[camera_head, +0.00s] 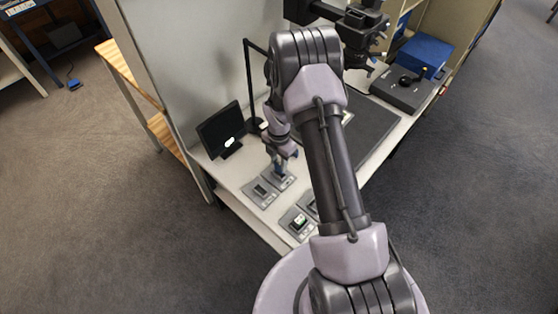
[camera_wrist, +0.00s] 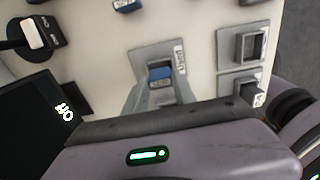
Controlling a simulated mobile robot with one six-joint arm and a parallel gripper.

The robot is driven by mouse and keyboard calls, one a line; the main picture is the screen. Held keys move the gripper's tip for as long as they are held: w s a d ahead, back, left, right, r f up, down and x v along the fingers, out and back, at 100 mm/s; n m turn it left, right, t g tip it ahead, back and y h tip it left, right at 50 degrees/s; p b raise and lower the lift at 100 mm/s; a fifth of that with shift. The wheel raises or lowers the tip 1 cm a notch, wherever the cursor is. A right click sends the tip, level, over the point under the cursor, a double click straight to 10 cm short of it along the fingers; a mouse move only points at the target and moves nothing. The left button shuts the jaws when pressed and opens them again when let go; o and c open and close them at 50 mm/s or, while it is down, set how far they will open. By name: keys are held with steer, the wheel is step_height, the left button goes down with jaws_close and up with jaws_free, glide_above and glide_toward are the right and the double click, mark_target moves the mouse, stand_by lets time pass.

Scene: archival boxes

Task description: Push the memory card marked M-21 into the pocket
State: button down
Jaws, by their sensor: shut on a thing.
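A blue memory card (camera_wrist: 160,74) stands at a grey plate (camera_wrist: 142,58) with a white label in the wrist view. The card's marking is too small to read. My gripper (camera_wrist: 161,84) is shut on this card, with its fingers reaching up from below. In the head view, my gripper (camera_head: 279,163) points down over the rear small plate on the bench. The pocket opening is mostly hidden by the card and fingers, so I cannot tell how deep the card sits.
A grey plate with an open slot (camera_wrist: 249,45) lies to the right. A small dark screen (camera_head: 220,129) stands left of my gripper. More plates (camera_head: 299,221) lie near the bench front. A blue box (camera_head: 425,55) stands at the far right.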

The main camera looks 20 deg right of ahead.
steer(key=shift+f, duration=0.1)
steer(key=shift+f+b, duration=0.55)
steer(key=shift+f, duration=0.1)
stand_by(0.4)
steer(key=shift+f+b, duration=0.4)
steer(key=shift+f, duration=0.15)
steer(key=c, duration=0.9)
jaws_free()
steer(key=shift+c, duration=0.2)
